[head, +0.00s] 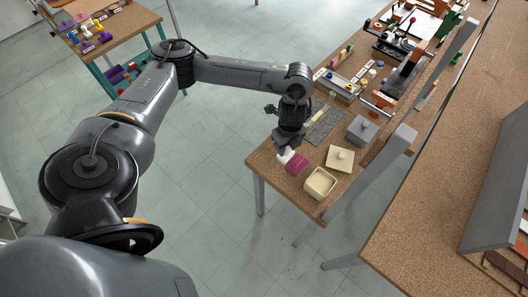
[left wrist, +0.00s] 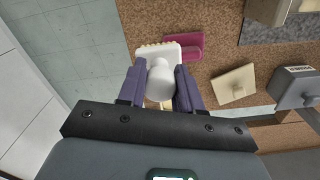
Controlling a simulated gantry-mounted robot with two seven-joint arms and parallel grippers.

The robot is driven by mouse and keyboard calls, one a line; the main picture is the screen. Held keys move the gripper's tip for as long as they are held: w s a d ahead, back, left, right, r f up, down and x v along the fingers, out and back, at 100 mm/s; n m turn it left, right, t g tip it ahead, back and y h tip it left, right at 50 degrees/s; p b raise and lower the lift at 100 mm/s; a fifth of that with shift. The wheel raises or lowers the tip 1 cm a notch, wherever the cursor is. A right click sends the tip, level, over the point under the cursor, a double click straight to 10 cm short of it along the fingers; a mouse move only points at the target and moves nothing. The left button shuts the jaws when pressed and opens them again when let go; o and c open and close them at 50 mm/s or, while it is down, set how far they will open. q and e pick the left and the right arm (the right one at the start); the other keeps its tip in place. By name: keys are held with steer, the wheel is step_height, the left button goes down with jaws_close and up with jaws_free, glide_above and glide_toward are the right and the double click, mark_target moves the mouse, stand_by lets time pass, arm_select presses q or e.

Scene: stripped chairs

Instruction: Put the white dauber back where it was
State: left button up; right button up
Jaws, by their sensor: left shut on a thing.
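My left gripper (head: 287,150) is over the near left corner of the cork-brown bench. It is shut on the white dauber (left wrist: 160,82), its two purple-grey fingers on either side of the rounded white handle. The dauber's white rectangular head has a tan fringe at its far edge. In the head view the dauber (head: 285,157) shows only as a small white patch below the fingers. A magenta block (head: 297,164) lies right beside it; in the left wrist view the magenta piece (left wrist: 190,45) is partly hidden by the dauber's head. I cannot tell whether they touch.
An open cream box (head: 320,183), a cream square lid with a knob (head: 340,158) and a grey knobbed box (head: 362,130) stand to the right. A dark speckled mat (head: 325,123) lies behind. A grey post (head: 375,172) rises by the bench's right side.

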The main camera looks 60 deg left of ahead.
arm_select(q)
steer(key=shift+s+a+f+b, duration=0.45)
steer(key=shift+s+a+f, duration=0.3)
steer(key=shift+a+f, duration=0.7)
steer(key=shift+s+a+f+b, duration=0.4)
steer(key=shift+s+a+f, duration=0.3)
steer(key=shift+a+f, duration=0.75)
steer(key=shift+s+a+f+b, duration=0.45)
steer(key=shift+s+a+f, duration=0.45)
steer(key=shift+f, duration=0.95)
arm_select(e)
steer(key=shift+s+f, duration=0.15)
steer(key=shift+f, duration=1.6)
arm_select(q)
steer(key=shift+w+a+f, duration=0.1)
steer(key=shift+w+a, duration=0.05)
steer(key=o, duration=0.9)
steer(key=shift+o, duration=0.2)
arm_select(e)
steer(key=shift+d, duration=0.15)
arm_select(q)
step_height(320, 180, up, 12)
steer(key=p, duration=0.3)
arm_select(e)
steer(key=shift+r, duration=1.45)
